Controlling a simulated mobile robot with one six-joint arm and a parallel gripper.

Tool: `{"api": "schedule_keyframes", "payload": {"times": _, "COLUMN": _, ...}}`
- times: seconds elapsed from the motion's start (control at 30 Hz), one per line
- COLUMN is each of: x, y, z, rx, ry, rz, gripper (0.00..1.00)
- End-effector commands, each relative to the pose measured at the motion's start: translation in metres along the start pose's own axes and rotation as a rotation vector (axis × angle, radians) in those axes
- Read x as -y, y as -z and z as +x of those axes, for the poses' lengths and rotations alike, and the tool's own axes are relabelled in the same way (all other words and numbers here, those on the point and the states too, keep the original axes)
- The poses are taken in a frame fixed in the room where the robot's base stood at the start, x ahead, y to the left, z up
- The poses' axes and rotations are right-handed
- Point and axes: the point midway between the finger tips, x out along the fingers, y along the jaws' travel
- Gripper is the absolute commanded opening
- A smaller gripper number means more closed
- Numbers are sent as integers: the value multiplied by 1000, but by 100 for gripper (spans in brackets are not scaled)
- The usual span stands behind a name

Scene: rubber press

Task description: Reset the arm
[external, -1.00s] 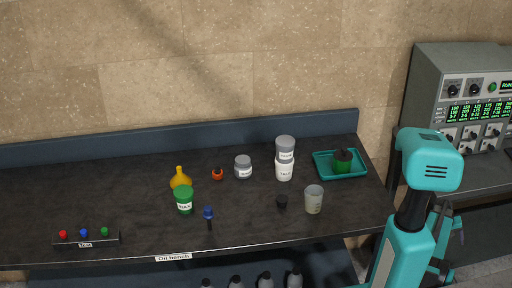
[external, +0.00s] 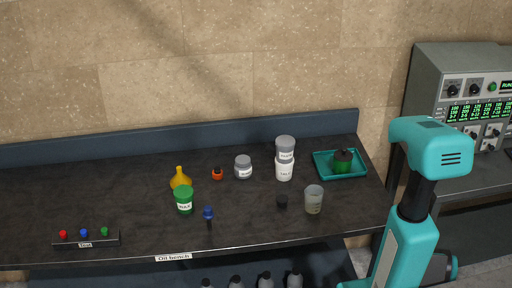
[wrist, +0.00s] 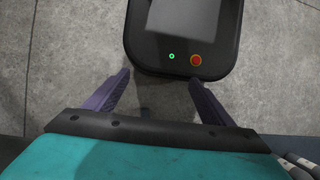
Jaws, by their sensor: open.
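My gripper (wrist: 158,97) shows in the wrist view with its two dark fingers spread apart and nothing between them. Below it in that view is grey concrete floor (wrist: 55,55) and part of my own dark base with a green light and a red button. In the external view my teal arm stands at the right, in front of the bench's right end. The gripper itself is hidden there.
The dark bench (external: 120,195) holds a green wax jar (external: 184,200), a yellow funnel (external: 180,178), a talc jar (external: 284,170), a beaker (external: 314,200) and a teal tray (external: 322,172). A grey control panel (external: 430,75) stands at the right.

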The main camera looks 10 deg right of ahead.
Motion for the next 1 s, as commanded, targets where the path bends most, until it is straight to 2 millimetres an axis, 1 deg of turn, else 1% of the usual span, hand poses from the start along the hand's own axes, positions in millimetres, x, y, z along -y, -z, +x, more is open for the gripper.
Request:
{"api": "schedule_keyframes", "payload": {"times": 0.03, "x": 12, "y": -3, "z": 7, "rx": 15, "ry": 4, "rz": -10, "gripper": 76}}
{"api": "schedule_keyframes", "payload": {"times": 0.1, "x": 25, "y": -3, "z": 15, "rx": 30, "ry": 5, "rz": -15, "gripper": 76}}
{"api": "schedule_keyframes", "payload": {"times": 0.6, "x": 95, "y": 9, "z": 58, "rx": 73, "ry": -46, "rz": 14, "gripper": 76}}
{"api": "schedule_keyframes", "payload": {"times": 0.8, "x": 110, "y": 9, "z": 68, "rx": 82, "ry": -61, "rz": 25, "gripper": 76}}
{"api": "schedule_keyframes", "payload": {"times": 1.0, "x": 113, "y": 8, "z": 68, "rx": 83, "ry": -63, "rz": 28, "gripper": 76}}
